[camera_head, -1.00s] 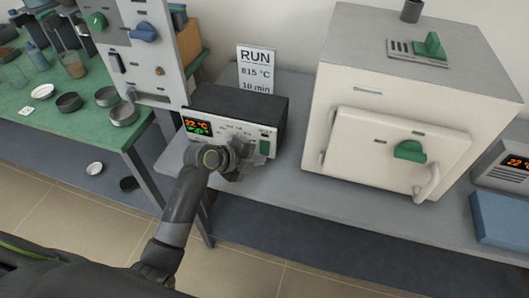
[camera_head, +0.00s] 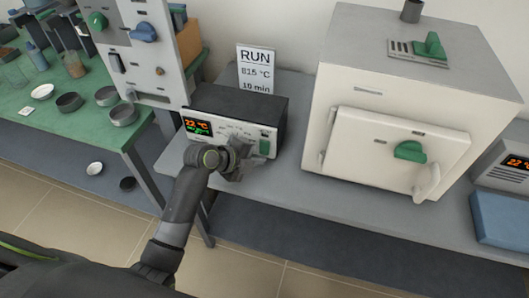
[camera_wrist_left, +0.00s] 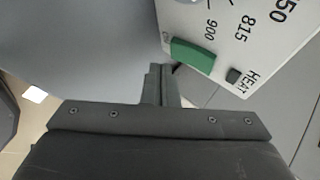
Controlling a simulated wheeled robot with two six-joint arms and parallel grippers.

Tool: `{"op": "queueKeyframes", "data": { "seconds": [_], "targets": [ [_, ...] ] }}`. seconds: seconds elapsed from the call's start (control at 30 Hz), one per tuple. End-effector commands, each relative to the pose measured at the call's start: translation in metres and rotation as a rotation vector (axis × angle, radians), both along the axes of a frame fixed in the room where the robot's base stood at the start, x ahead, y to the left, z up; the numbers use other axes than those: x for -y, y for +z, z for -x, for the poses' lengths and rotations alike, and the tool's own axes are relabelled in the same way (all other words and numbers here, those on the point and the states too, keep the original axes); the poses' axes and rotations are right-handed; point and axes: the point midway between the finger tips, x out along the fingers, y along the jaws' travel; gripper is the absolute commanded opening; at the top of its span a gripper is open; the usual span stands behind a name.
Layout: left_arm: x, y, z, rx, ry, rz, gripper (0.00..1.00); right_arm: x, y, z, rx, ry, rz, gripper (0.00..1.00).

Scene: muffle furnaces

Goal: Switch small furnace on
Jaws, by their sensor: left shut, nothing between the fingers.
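The control box (camera_head: 240,112) has a dark top, a pale front panel and a lit orange and green display (camera_head: 197,126) reading about 22 °C. Its green switch (camera_head: 265,147) sits at the right end of the panel; in the left wrist view the green switch (camera_wrist_left: 193,54) is beside a small dark HEAT mark (camera_wrist_left: 233,76) and dial numbers. My left gripper (camera_head: 238,160) is in front of the panel, left of the switch. In the wrist view its fingers (camera_wrist_left: 161,86) are shut and empty, with tips just below the switch; contact cannot be told. My right gripper is not in view.
A white furnace (camera_head: 335,100) with a green-knobbed door stands right of the box on the grey bench (camera_head: 290,190). A RUN 815 °C, 10 min card (camera_head: 256,68) stands behind. A tall grey panel (camera_head: 150,70) and green table with dishes are left.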

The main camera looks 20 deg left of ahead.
Motion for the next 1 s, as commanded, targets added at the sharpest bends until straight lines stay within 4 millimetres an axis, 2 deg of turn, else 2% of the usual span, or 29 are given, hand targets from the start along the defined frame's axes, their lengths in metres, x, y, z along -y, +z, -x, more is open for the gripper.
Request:
{"op": "queueKeyframes", "data": {
  "seconds": [1.0],
  "targets": [
    [0.0002, -0.0013, -0.0096, 0.000, 0.000, 0.000, 0.00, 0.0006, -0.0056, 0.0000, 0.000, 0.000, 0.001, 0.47]
  ]
}}
